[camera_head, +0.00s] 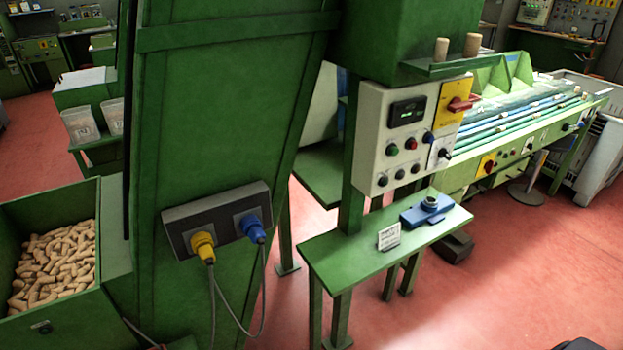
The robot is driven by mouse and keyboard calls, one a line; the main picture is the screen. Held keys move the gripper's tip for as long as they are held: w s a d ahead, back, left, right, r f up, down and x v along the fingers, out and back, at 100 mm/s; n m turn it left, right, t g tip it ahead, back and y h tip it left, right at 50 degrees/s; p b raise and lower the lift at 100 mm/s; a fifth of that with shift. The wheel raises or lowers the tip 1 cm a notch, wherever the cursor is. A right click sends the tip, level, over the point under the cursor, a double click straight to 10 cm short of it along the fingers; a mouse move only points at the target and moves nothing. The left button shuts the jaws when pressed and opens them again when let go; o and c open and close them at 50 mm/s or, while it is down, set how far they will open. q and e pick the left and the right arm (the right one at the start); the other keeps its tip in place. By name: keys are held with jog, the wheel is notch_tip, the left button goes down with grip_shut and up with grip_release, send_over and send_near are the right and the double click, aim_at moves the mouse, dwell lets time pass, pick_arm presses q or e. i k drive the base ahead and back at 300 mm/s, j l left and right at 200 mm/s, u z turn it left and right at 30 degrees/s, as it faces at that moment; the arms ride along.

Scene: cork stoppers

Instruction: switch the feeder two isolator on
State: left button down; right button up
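A light grey control box (369,150) stands on a green post in the middle of the view. Its upper right carries a yellow plate (447,113) with a red rotary handle (460,105). Below that is a white plate with a black rotary switch (445,153). Another yellow plate with a red knob (488,166) is on the green machine behind, to the right. No label is readable, so I cannot tell which switch is the feeder two isolator or whether it is on.
Below the box, a green shelf (330,258) holds a small white card (389,237) and a blue device (426,210). Yellow and blue plugs with hanging cables (213,305) are on the green machine at left. A bin (48,215) holds cork stoppers.

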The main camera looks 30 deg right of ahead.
aim_at(456, 106)
jog(key=z, duration=1.7)
